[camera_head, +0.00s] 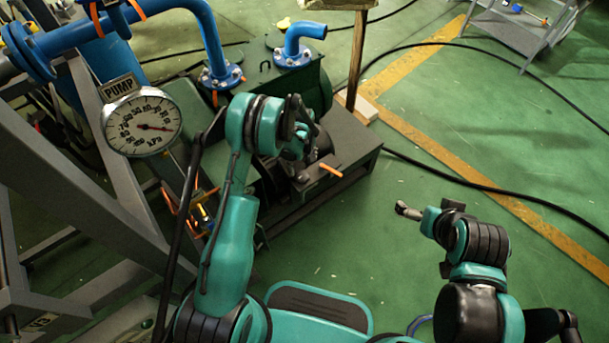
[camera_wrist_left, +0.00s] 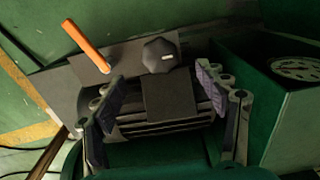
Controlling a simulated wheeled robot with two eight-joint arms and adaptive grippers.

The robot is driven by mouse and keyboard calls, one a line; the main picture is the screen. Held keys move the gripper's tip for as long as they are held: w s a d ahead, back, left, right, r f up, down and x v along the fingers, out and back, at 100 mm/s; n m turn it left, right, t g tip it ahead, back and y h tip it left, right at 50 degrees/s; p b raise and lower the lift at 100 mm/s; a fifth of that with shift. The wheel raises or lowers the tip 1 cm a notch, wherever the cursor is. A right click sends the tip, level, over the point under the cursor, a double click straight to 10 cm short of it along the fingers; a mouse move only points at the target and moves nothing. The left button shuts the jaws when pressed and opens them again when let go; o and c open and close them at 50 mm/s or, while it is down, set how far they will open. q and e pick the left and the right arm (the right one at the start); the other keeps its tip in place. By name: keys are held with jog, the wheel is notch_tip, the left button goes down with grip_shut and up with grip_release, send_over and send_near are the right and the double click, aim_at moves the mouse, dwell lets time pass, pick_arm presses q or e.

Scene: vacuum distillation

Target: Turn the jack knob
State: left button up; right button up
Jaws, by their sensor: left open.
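In the left wrist view a dark, many-sided knob (camera_wrist_left: 160,55) with a small white mark sits on a grey plate. It appears to be the jack knob. My left gripper (camera_wrist_left: 160,88) is open, with its two padded fingers apart and nothing between them but a view of a dark ribbed block (camera_wrist_left: 170,100). The knob lies just beyond the fingertips, between their lines. In the head view my left gripper (camera_head: 303,140) hangs over the dark machine, and its fingers partly hide the knob area. My right gripper (camera_head: 408,210) is over bare floor; its finger state is unclear.
An orange lever (camera_wrist_left: 86,45) stands beside the knob and also shows in the head view (camera_head: 330,170). A PUMP gauge (camera_head: 142,122), blue pipes (camera_head: 210,40) and a grey frame (camera_head: 75,180) crowd the left. Green floor (camera_head: 450,120) on the right is open, crossed by black cables.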

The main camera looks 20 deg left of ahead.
aim_at(302, 176)
pick_arm(q)
notch_tip(302, 176, down, 7)
jog(key=b, duration=0.2)
jog(key=shift+f+b, duration=0.1)
jog(key=shift+b, duration=0.3)
jog(key=c, duration=1.2)
